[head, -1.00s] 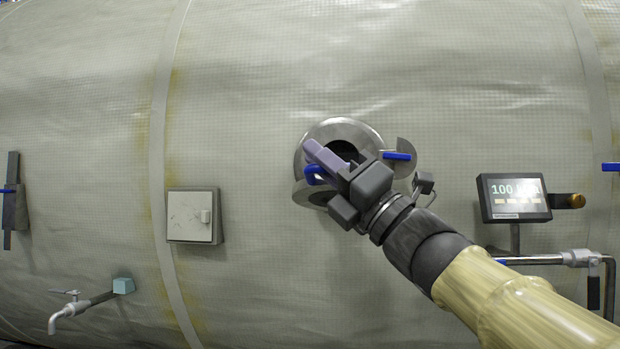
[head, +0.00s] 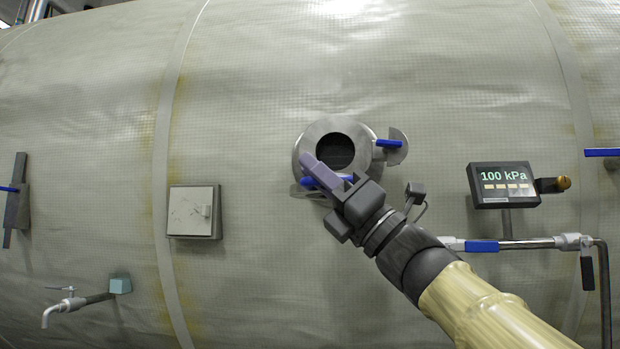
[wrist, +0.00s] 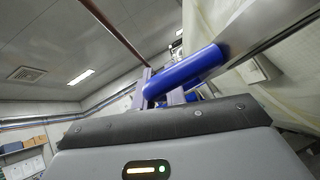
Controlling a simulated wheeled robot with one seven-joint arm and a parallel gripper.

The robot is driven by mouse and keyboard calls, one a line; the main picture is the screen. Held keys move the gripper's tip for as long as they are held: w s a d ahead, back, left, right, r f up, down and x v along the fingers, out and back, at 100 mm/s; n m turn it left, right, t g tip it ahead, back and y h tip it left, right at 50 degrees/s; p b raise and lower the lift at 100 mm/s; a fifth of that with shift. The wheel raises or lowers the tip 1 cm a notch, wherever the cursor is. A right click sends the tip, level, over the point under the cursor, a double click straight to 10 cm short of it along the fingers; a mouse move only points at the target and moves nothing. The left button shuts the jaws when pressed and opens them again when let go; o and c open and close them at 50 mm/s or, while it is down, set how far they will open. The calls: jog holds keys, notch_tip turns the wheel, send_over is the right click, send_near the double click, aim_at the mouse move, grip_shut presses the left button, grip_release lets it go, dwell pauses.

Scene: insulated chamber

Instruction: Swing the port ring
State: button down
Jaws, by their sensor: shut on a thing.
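The port (head: 358,127) is a round metal flange with a dark opening on the chamber wall. A flat metal piece (head: 302,191) with a blue handle (head: 318,183) shows at its lower left. My gripper (head: 322,176) is at that handle, below the opening, and is shut on it. In the wrist view the blue handle (wrist: 190,70) lies slanted across the gripper fingers (wrist: 165,95), with a metal strip (wrist: 270,35) running off to the right. My gripper hides part of the port's lower rim.
A second blue handle (head: 389,143) with a rounded metal plate (head: 398,155) sits right of the port. A display (head: 503,186) reading 100 kPa and a pipe (head: 525,244) stand further right. A white box (head: 192,212) and a tap (head: 68,305) are at left.

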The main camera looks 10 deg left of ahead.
jog(key=shift+f, duration=0.2)
jog(key=c, duration=1.7)
grip_release()
jog(key=shift+s, duration=0.1)
jog(key=shift+d+f, duration=0.2)
jog(key=v, duration=1.6)
jog(key=shift+s+d+f, duration=0.15)
jog(key=shift+d, duration=0.25)
